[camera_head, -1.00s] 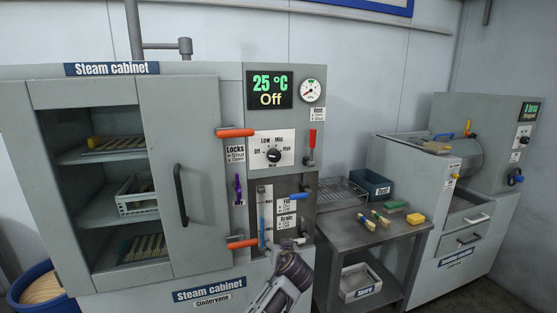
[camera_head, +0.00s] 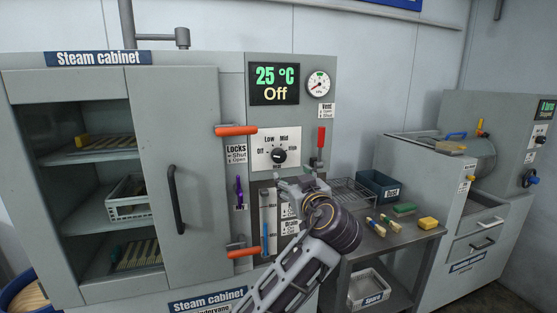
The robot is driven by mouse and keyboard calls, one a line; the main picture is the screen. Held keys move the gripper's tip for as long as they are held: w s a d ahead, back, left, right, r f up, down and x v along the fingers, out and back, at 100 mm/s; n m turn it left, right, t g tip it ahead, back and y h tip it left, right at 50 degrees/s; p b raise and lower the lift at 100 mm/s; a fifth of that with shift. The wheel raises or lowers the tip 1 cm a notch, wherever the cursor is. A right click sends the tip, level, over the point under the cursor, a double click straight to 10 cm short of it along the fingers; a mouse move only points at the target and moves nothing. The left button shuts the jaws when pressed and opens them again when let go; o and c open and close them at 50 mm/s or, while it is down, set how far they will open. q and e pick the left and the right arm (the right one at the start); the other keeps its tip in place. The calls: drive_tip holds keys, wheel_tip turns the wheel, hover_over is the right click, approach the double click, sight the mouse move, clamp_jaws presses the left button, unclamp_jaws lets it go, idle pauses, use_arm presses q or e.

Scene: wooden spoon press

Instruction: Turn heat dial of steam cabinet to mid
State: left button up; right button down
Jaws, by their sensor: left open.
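The steam cabinet (camera_head: 229,85) fills the left and middle of the view. Its heat dial, a black knob (camera_head: 279,156), sits on a white plate marked Off, Low, Mid and High. The knob's pointer is too small to read surely. The display (camera_head: 275,84) above reads 25 °C and Off. My left gripper (camera_head: 296,182) is just below and right of the dial, apart from it in the picture. It is open and holds nothing visible. Its wrist hides part of the Fill and Drain labels. My right gripper is out of view.
Orange lock handles (camera_head: 236,131) stick out left of the dial, and a red vent lever (camera_head: 321,138) stands at its right. A side table (camera_head: 400,246) with brushes and a dark blue bin (camera_head: 378,185) is to the right. The cabinet door (camera_head: 190,110) stands left.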

sight(280, 158)
use_arm(q)
drive_tip(key=shift+s+r+n, duration=0.15)
drive_tip(key=shift+s+r, duration=0.15)
drive_tip(key=shift+r, duration=0.25)
drive_tip(key=shift+s+r+n, duration=0.15)
drive_tip(key=shift+s+r, duration=0.15)
drive_tip(key=shift+r, duration=0.2)
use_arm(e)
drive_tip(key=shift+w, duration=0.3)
use_arm(q)
drive_tip(key=shift+w, duration=0.2)
drive_tip(key=p+x, duration=0.1)
drive_tip(key=x, duration=1.2)
drive_tip(key=shift+w+a+r, duration=0.1)
drive_tip(key=shift+w+a, duration=0.05)
drive_tip(key=shift+w, duration=0.05)
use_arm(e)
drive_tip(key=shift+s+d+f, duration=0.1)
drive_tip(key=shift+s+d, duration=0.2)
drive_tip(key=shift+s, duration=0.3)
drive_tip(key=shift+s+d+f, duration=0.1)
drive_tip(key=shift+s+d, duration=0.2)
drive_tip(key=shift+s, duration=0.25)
use_arm(q)
drive_tip(key=shift+c, duration=0.3)
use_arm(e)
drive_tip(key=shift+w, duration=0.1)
use_arm(q)
drive_tip(key=c, duration=1)
